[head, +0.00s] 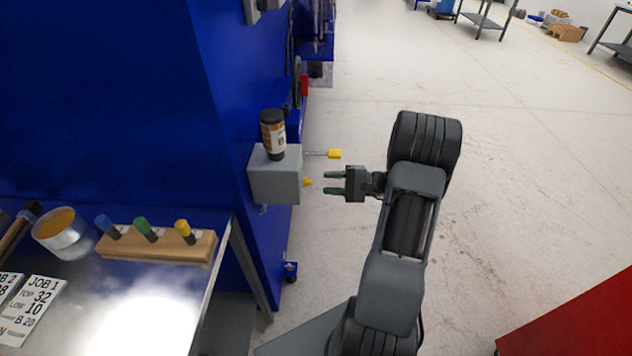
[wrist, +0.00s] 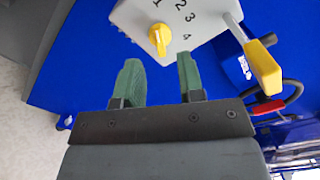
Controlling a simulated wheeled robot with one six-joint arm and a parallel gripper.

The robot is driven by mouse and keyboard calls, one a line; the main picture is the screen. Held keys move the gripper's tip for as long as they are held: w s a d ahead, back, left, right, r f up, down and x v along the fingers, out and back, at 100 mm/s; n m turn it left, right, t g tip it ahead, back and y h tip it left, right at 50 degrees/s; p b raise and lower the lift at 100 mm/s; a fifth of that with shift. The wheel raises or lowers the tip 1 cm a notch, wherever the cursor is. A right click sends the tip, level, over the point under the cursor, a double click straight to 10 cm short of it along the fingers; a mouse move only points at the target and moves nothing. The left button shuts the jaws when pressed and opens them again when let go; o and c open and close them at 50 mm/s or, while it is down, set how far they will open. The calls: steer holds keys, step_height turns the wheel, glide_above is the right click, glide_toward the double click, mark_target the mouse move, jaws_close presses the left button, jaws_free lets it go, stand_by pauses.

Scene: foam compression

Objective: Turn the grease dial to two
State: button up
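The grease dial is a small yellow knob (head: 307,182) on the face of a grey box (head: 262,186) fixed to the blue machine. In the wrist view the knob (wrist: 160,40) sits beside printed numbers 1 to 4 on the grey box face (wrist: 205,8).
A lever with a yellow handle (head: 335,154) sticks out of the box just above the dial; it also shows in the wrist view (wrist: 263,65). A dark-capped bottle (head: 272,132) stands on the box. A workbench with a wooden tool block (head: 160,245) is at left.

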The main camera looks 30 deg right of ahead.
mark_target(308, 182)
steer(key=shift+x, duration=2.15)
jaws_close()
